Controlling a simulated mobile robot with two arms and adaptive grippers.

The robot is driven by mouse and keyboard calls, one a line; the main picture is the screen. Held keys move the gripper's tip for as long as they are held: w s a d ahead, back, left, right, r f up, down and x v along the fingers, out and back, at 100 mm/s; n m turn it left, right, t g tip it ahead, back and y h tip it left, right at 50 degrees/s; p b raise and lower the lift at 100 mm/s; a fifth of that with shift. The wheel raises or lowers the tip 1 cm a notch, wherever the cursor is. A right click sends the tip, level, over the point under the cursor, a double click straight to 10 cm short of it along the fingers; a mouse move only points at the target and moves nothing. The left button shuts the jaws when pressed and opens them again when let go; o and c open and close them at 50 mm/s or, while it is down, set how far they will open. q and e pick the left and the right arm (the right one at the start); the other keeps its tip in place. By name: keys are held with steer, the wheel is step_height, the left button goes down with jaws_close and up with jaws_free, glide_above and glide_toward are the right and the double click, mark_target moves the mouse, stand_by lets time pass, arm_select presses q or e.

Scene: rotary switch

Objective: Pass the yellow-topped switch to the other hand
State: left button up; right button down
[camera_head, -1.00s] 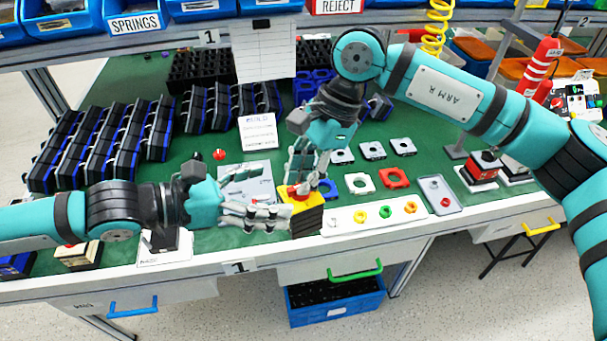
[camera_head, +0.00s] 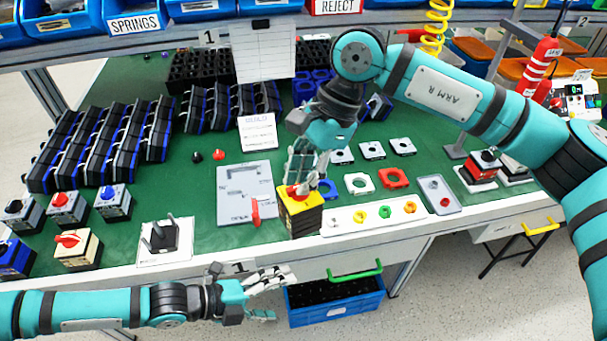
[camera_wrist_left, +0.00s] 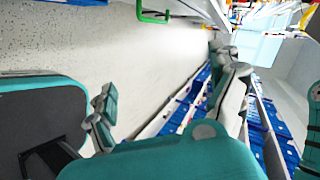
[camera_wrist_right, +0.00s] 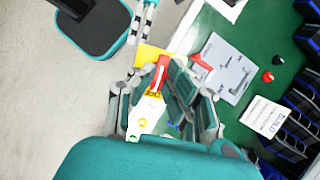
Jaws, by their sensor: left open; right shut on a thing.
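The yellow-topped switch (camera_head: 302,216) has a black body and a red knob. It is at the front edge of the green bench, and I cannot tell whether it touches the surface. My right gripper (camera_head: 300,180) is shut on it from above, with fingers around the red knob. In the right wrist view the switch (camera_wrist_right: 150,56) shows its yellow top between my fingers, partly hidden. My left gripper (camera_head: 272,298) is open and empty, low in front of the bench edge, apart from the switch.
A grey plate (camera_head: 243,190) with a red part lies left of the switch. Several other switches (camera_head: 67,207) stand at the left. A black stand (camera_head: 164,237) is near the front edge.

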arm_select(q)
steer(key=s+a+f+m+g+y, duration=0.15)
steer(key=s+a+f+y, duration=0.3)
steer(key=a+f, duration=0.7)
steer(key=s+a+f+m+t+y, duration=0.1)
steer(key=s+a+f+m+y, duration=0.3)
steer(key=a+f, duration=0.8)
steer(key=w+d+f+n+y, duration=0.1)
steer(key=w+d+f+n, duration=0.2)
steer(key=w+f+n, duration=0.5)
arm_select(e)
steer(key=shift+w, duration=0.1)
arm_select(q)
steer(key=s+d+f+n+g, duration=0.1)
steer(key=s+f+n, duration=0.2)
steer(key=s+n, duration=0.4)
steer(key=s+d+f+n+g+y, duration=0.1)
steer(key=s+f+n, duration=0.3)
steer(key=s+n, duration=0.4)
steer(key=s+d+f+n+g+y, duration=0.1)
steer(key=s+f+n, duration=0.3)
steer(key=s+n, duration=0.4)
steer(key=s+d, duration=0.1)
steer(key=s, duration=0.3)
